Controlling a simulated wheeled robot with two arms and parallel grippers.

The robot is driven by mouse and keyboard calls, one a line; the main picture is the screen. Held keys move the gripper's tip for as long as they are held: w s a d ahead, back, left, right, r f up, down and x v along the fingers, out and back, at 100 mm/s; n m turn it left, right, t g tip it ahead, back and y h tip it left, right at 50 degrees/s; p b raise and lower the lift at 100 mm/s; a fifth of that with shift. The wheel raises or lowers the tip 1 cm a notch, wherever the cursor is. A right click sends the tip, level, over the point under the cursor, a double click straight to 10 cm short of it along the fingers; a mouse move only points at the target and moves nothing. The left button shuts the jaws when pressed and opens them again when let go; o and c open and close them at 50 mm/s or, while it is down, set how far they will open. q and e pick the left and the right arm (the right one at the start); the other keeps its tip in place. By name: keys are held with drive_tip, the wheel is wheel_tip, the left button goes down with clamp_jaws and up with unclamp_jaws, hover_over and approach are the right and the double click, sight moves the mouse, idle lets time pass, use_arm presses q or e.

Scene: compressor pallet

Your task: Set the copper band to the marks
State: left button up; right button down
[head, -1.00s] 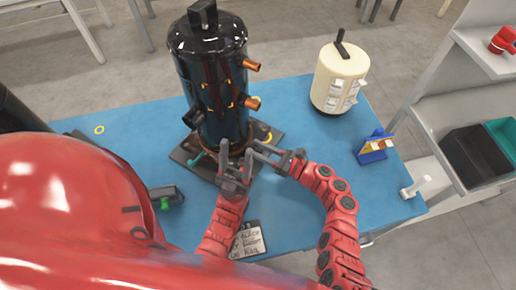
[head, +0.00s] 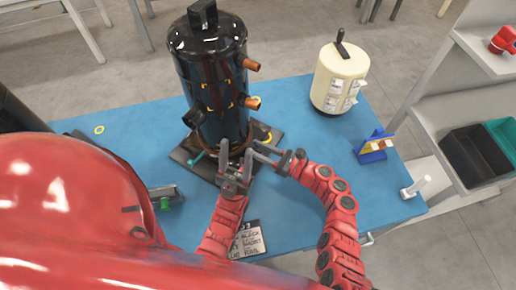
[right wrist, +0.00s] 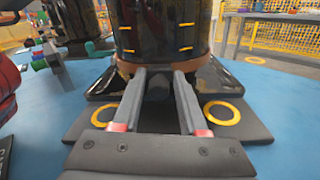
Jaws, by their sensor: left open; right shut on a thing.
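The black compressor (head: 210,65) stands upright on a dark base plate (head: 188,155); it also shows in the right wrist view (right wrist: 160,28). Orange marks (head: 208,109) are on its front, and they show as short dashes in the right wrist view (right wrist: 186,49). The copper band (head: 242,146) is around the compressor's foot, well below the marks; its side shows in the right wrist view (right wrist: 122,72). My left gripper (head: 235,155) is open in front of the band. My right gripper (head: 256,153) is shut on the band at its front right; its fingers (right wrist: 160,72) hide the gripped part.
A cream tank (head: 338,80) stands at the back right of the blue table (head: 310,135). A blue stand (head: 373,150) and a white upright piece (head: 416,187) are at the right. A written card (head: 248,240) lies at the front. Copper stubs (head: 250,102) stick out rightward from the compressor.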

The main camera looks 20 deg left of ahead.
drive_tip(key=shift+s, duration=0.1)
wheel_tip(320, 180, up, 4)
drive_tip(key=p, duration=0.5)
drive_tip(key=shift+r, duration=0.2)
drive_tip(key=shift+f, duration=0.15)
drive_tip(key=c, duration=0.7)
unclamp_jaws()
drive_tip(key=shift+d, duration=0.45)
drive_tip(key=d, duration=0.5)
drive_tip(key=s+d+b, duration=0.1)
drive_tip(key=d, duration=0.5)
drive_tip(key=s+d, duration=0.1)
drive_tip(key=d, duration=0.4)
drive_tip(key=shift+s+d+b, duration=0.15)
drive_tip(key=shift+s+b, duration=0.1)
drive_tip(key=shift+b, duration=0.1)
